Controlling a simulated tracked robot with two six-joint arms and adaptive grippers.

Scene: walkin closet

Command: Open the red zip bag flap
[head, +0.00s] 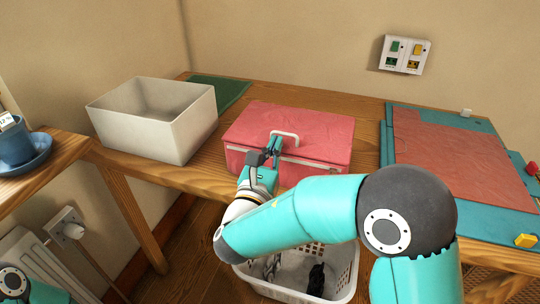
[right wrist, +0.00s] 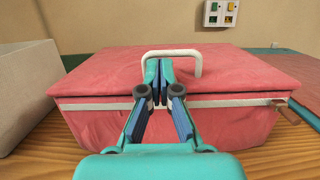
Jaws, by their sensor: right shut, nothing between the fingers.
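The red zip bag (head: 325,135) sits on the wooden table, with its flap lying closed on top. A white handle (head: 290,135) arches up at the flap's front edge, and a pale band runs along the front under the flap. In the right wrist view the bag (right wrist: 90,122) fills the middle, with the handle (right wrist: 199,62) behind and above the fingertips. My right gripper (head: 272,148) is shut and empty at the bag's front, its tips (right wrist: 159,66) overlapping the handle's left part in view. I cannot tell if they touch it. Only a bit of my left arm shows, at the lower left corner.
A white open box (head: 190,135) stands left of the bag, with a green mat (head: 222,90) behind. A teal board with a red sheet (head: 455,155) lies to the right. A white basket (head: 345,285) is below the table. A blue cup (head: 16,147) stands at left.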

